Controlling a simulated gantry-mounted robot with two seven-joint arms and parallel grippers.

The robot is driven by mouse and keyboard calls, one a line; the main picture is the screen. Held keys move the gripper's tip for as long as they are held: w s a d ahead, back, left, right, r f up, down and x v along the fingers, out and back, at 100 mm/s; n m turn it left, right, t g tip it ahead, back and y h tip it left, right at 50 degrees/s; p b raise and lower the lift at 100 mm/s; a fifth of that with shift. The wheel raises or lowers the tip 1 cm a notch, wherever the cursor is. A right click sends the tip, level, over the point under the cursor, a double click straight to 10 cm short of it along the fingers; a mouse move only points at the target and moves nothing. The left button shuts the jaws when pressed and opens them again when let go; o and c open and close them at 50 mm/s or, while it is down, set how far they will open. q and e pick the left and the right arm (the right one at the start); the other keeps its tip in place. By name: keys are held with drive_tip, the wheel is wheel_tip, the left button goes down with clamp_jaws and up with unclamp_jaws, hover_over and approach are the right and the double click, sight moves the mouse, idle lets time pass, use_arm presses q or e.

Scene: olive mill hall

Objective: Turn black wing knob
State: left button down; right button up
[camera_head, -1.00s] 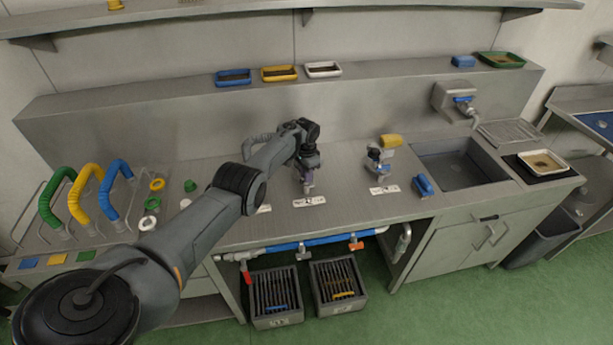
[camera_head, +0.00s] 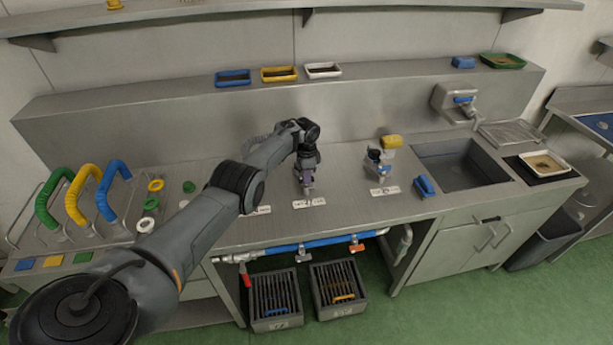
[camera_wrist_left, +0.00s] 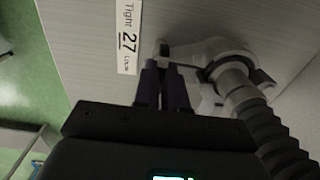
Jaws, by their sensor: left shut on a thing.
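My left gripper (camera_head: 307,186) points down at the counter just behind a white label (camera_head: 309,203). In the left wrist view its two dark fingers (camera_wrist_left: 164,72) are close together, shut on a small part at the end of a pale fitting (camera_wrist_left: 218,62). That part is the black wing knob, mostly hidden between the fingertips. The fitting joins a black ribbed hose (camera_wrist_left: 268,125). My right gripper does not show.
A blue brush-like item (camera_head: 425,186) lies by the sink (camera_head: 463,172). Green, yellow and blue hoses (camera_head: 107,190) stand at left. Two crates (camera_head: 277,322) sit below.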

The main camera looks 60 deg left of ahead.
use_arm(q)
drive_tip(key=c, duration=1.2)
unclamp_jaws()
wheel_tip(320, 180, up, 11)
drive_tip(key=p, duration=0.4)
drive_tip(key=shift+f, duration=0.15)
